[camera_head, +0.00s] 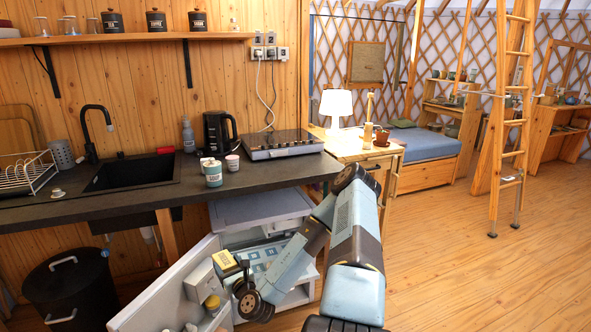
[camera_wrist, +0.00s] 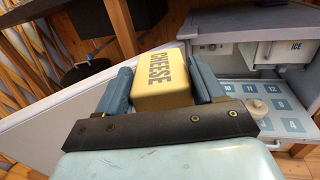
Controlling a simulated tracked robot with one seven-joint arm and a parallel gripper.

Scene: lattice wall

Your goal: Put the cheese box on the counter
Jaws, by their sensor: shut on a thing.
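The yellow cheese box (camera_wrist: 160,82), marked CHEESE, is held between the two fingers of my gripper (camera_wrist: 162,88) in the wrist view. In the head view my gripper (camera_head: 238,275) is low, in front of the open fridge, and a yellow part of the cheese box (camera_head: 222,261) shows at its end. The dark counter (camera_head: 110,204) is above and behind my gripper. The box is apart from the counter.
The open fridge (camera_head: 262,208) stands under the counter, its door (camera_head: 160,300) swung out left with items on it. A sink, kettle (camera_head: 218,132), hob (camera_head: 282,145) and several cups (camera_head: 213,173) are on the counter. Bare counter lies left of the cups.

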